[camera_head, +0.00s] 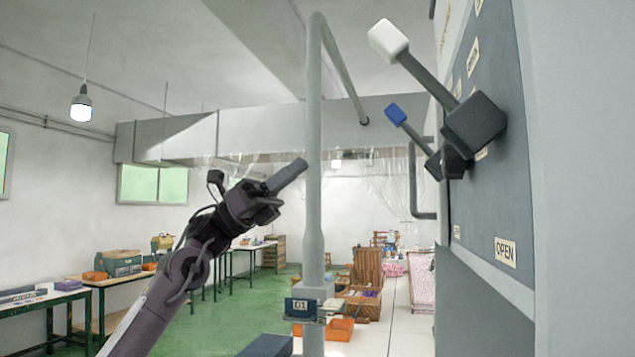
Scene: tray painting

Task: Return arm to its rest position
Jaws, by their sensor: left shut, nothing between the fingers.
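My left arm comes in from the lower left and reaches up toward the middle. My left gripper (288,176) points up and to the right, its fingers together with nothing between them. It appears in front of or close beside the grey vertical pipe (314,120); I cannot tell the gap. The control panel (500,150) on the right is well apart from the gripper. Its white-tipped lever (388,40) and blue-tipped lever (396,114) both stick out up and to the left. My right gripper is not in view.
Green-legged tables (125,280) with boxes and tools line the left wall. An orange bin (340,329) and a box marked 01 (300,307) sit near the pipe's foot. Wooden crates (366,268) stand farther back. The space left of the arm looks clear.

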